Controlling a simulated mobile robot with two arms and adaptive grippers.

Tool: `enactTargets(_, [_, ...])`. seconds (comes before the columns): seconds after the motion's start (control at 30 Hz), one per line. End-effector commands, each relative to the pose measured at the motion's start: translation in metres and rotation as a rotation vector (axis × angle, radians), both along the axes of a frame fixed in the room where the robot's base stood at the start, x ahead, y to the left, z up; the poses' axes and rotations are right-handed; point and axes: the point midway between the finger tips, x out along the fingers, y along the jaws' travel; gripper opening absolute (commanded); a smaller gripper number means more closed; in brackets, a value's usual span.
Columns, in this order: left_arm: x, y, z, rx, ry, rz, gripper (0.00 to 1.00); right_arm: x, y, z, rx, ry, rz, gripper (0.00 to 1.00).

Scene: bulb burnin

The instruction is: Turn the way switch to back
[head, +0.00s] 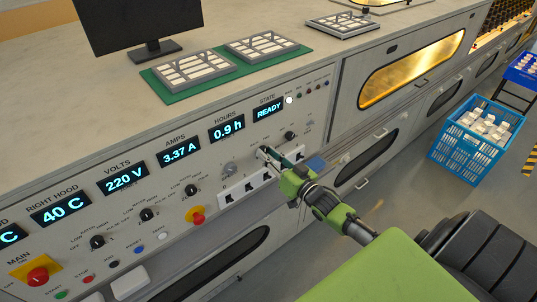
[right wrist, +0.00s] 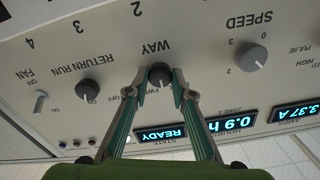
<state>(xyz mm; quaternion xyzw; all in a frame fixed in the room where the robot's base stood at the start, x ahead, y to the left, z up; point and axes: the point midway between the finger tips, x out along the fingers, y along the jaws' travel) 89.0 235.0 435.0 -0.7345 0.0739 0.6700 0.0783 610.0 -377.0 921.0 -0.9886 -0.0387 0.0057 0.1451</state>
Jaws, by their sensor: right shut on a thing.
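The way switch (right wrist: 160,75) is a small dark round knob under the upside-down label WAY in the right wrist view. A partly covered FWD label shows beside it. I cannot tell which way its pointer faces. My right gripper (right wrist: 158,90) has its two fingers on either side of the knob, shut on it. In the head view my right gripper (head: 268,154) reaches the panel from the right, and its fingers cover the way switch. My left gripper is not in view.
The grey speed knob (right wrist: 251,56) and the dark return run knob (right wrist: 88,89) flank the switch. A row of white sockets (head: 246,186) lies below the gripper. A red emergency button (head: 196,215) sits lower left. A blue crate (head: 470,133) stands on the floor at right.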

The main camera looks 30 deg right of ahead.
Motion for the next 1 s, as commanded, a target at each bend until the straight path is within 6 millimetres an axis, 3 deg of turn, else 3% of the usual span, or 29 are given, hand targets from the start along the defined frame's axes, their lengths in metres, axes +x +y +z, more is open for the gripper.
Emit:
enactTargets(0.5, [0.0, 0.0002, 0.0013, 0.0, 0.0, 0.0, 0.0, -0.0002, 0.0004, -0.0005, -0.405, -0.03, -0.001, 0.01])
enactTargets(1.0, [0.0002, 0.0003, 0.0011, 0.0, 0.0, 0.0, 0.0, -0.0002, 0.0002, -0.0004, -0.529, -0.041, 0.0, 0.01])
